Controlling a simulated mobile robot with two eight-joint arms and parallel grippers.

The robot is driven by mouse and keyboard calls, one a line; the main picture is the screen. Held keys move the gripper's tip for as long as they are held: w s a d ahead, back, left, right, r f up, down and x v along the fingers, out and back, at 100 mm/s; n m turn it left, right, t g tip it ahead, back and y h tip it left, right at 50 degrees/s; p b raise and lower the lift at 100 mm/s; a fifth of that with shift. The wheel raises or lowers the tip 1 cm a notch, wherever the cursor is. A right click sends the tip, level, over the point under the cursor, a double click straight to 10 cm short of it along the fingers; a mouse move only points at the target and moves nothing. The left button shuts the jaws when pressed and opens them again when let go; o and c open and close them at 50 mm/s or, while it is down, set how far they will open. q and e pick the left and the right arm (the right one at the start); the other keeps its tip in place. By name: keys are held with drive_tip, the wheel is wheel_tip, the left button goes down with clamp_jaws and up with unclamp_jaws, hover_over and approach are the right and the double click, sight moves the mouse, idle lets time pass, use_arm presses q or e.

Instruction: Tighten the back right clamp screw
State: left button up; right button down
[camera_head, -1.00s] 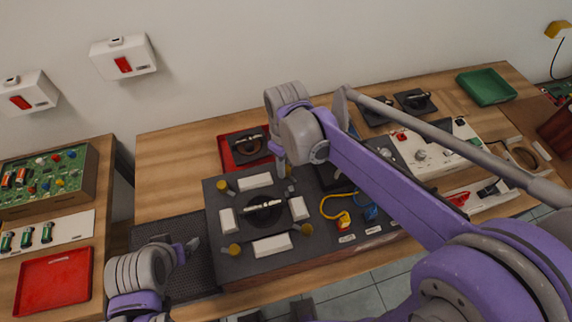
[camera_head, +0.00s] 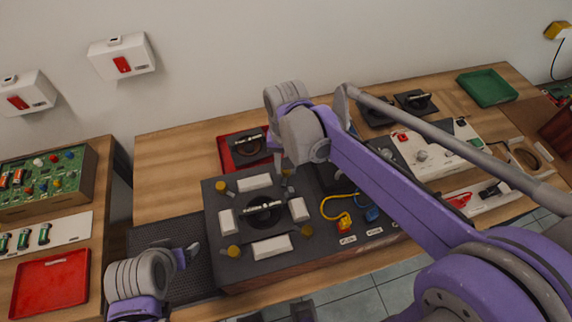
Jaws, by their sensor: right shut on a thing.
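The dark clamp fixture (camera_head: 231,267) sits on the wooden table, with white blocks (camera_head: 271,247) around a black part with a handle (camera_head: 263,209). Yellow clamp screws show at its back left (camera_head: 221,186), front left (camera_head: 234,251) and front right (camera_head: 306,230). The back right screw is hidden by my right gripper (camera_head: 286,180), which points down at that corner and is shut on what is there. My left gripper (camera_head: 190,254) is low beside the fixture's left side, apart from it and blurred; I cannot tell whether it is open.
A red tray (camera_head: 229,158) with a black part lies behind the fixture. Yellow and blue cables (camera_head: 336,209) lie to its right. A white device (camera_head: 425,154) and a green tray (camera_head: 487,88) stand farther right. A dark mesh mat (camera_head: 150,236) lies at left. The table's back left is clear.

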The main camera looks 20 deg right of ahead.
drive_tip(key=shift+m, duration=1.6)
drive_tip(key=c, duration=0.6)
unclamp_jaws()
drive_tip(key=shift+r, duration=0.15)
wheel_tip(320, 180, up, 11)
drive_tip(key=shift+f+p, duration=0.2)
drive_tip(key=shift+p, duration=0.1)
